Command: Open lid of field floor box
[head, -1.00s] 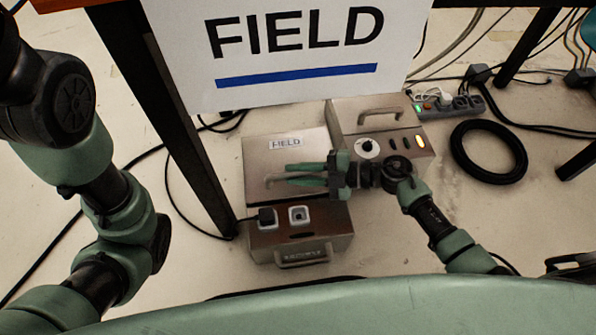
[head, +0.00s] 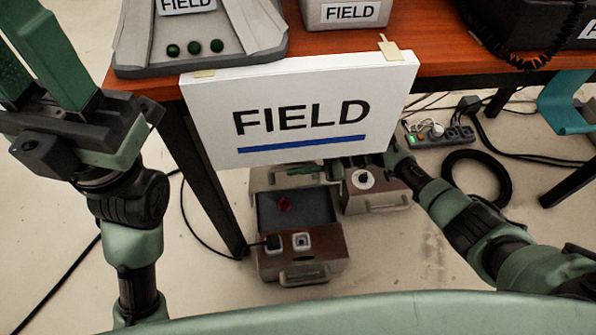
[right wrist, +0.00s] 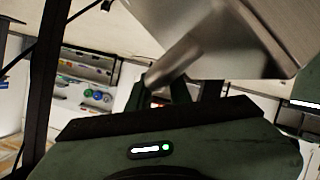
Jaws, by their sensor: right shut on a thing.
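The field floor box (head: 330,262) stands on the floor below the table, with sockets on its front top and a handle in front. Its lid (head: 261,181) is raised at the back, and the dark inside shows with a small red thing (head: 284,203) in it. My right gripper (head: 322,169) is at the raised lid, partly hidden by the FIELD sign. In the right wrist view it is shut on the lid's metal handle (right wrist: 188,58), with the lid plate (right wrist: 215,30) above. My left gripper (head: 40,70) is raised at the left, open and empty.
The white FIELD sign (head: 300,112) hangs at the front of the wooden table (head: 430,62). A second metal box (head: 377,196) stands right of the floor box. A power strip (head: 440,136) and a black cable coil (head: 477,178) lie farther right. A table leg (head: 205,185) stands left.

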